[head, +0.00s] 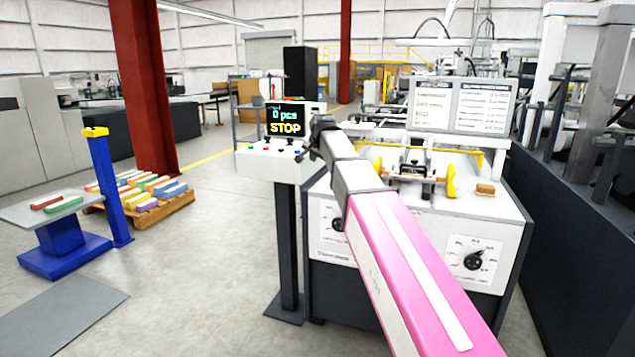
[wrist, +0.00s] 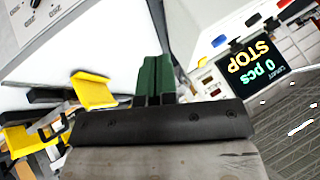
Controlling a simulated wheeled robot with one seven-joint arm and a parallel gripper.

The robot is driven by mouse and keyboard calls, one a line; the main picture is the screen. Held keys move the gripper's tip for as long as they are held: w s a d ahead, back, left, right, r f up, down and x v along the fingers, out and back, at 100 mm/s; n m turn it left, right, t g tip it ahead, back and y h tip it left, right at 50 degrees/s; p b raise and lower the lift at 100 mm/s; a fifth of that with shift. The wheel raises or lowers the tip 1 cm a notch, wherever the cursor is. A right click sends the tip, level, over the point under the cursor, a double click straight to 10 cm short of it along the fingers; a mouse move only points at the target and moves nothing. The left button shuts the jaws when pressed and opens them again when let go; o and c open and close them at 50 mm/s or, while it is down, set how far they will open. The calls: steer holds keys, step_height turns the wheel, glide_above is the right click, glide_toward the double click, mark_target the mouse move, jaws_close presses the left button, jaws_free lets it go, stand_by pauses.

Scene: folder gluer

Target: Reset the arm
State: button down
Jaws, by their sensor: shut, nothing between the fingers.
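My arm, pink and white, reaches forward from the bottom right of the head view. My gripper (head: 318,140) is at its far end, beside the control panel (head: 270,163). In the wrist view my gripper (wrist: 154,80) shows as a dark bar with green fingers closed together, nothing between them. The panel's screen (head: 286,121) reads "0 pcs STOP"; the wrist view shows the screen (wrist: 255,65) tilted at the right. I cannot tell from these views how far the fingertips are from the panel.
The folder gluer (head: 415,220) stands under and right of my arm, with yellow parts (head: 451,180) and a small brown block (head: 485,188) on top. A pallet of coloured stacks (head: 150,200) and a blue lift table (head: 62,240) are at left. The floor between is clear.

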steer(key=s+d+f+n+g+h, duration=0.1)
steer(key=s+d+f+g, duration=0.1)
steer(key=s+d+f, duration=0.65)
steer(key=s+d+f+n+g, duration=0.15)
steer(key=s+f, duration=0.35)
steer(key=f, duration=0.9)
steer(key=s+d+f+n+g+h, duration=0.15)
steer(key=s+d+f, duration=0.4)
steer(key=f, duration=0.55)
steer(key=s+d+f+n+g, duration=0.1)
steer(key=s+d+f+g, duration=0.2)
steer(key=s+f, duration=0.6)
steer(key=s+d, duration=0.1)
steer(key=s, duration=0.3)
steer(key=shift+s+d+f, duration=0.25)
steer(key=shift+d+f, duration=0.05)
